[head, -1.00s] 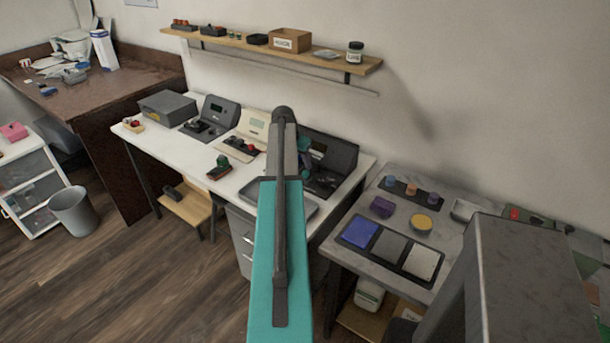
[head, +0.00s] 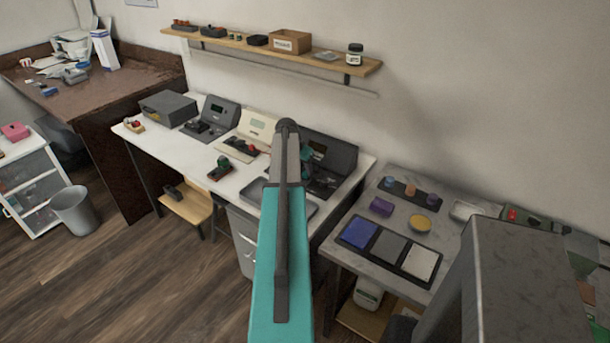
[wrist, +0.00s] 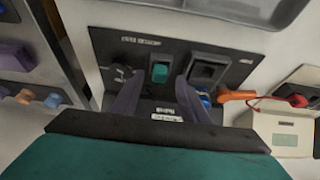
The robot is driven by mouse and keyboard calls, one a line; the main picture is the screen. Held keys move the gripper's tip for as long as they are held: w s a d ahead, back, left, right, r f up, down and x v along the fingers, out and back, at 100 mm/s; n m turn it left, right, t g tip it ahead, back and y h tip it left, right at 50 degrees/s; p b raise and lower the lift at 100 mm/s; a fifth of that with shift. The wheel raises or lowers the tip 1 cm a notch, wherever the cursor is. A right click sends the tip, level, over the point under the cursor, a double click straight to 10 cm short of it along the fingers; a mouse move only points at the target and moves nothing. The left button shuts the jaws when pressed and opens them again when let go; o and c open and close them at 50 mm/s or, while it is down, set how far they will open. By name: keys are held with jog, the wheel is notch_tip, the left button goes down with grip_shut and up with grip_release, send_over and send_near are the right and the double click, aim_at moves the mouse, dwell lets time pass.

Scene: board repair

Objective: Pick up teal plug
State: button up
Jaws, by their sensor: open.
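The teal plug (wrist: 160,72) is a small upright-looking block on the black panel (wrist: 225,60) in the wrist view. It sits left of a dark square socket (wrist: 205,73). My gripper (wrist: 161,84) is open, with one dark finger on each side of the plug's lower edge. The plug shows between and just beyond the fingertips. I cannot tell whether the fingers touch it or how high they are. In the head view my own arm covers most of this spot at the dark console (head: 335,155).
An orange plug (wrist: 238,95) with a red cable lies right of the gripper, close by. A blue part (wrist: 204,99) is beside the right finger. A grey tray (wrist: 240,8) is at the top. The cream console (head: 257,127) stands left of the dark one. A shelf (head: 225,42) hangs above.

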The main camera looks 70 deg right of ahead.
jog(key=shift+x, duration=1.05)
grip_shut()
